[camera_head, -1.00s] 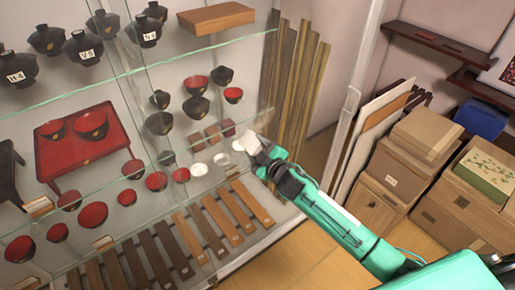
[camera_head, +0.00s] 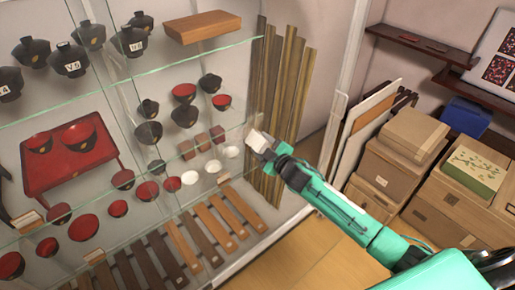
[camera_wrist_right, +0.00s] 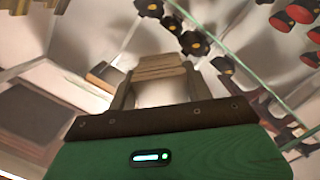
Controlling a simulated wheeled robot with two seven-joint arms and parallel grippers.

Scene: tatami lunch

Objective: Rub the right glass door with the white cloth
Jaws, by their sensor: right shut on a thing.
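The right glass door (camera_head: 228,85) is a clear pane in front of the right part of the display case. My right gripper (camera_head: 262,145) is shut on the white cloth (camera_head: 257,139), a small pale pad at its tips. It is at the pane's right side, in front of the wooden strips. I cannot tell whether the cloth touches the glass. In the right wrist view, the fingers of my right gripper (camera_wrist_right: 160,88) flank the cloth (camera_wrist_right: 158,68), which looks beige and layered there. My left gripper is out of view.
Behind the glass are black and red bowls, a red table (camera_head: 70,158) and wooden slats (camera_head: 215,222). Tall wooden strips (camera_head: 280,95) stand at the case's right end. Cardboard boxes (camera_head: 415,135) and leaning boards (camera_head: 365,125) are to the right. Floor (camera_head: 320,260) shows below my arm.

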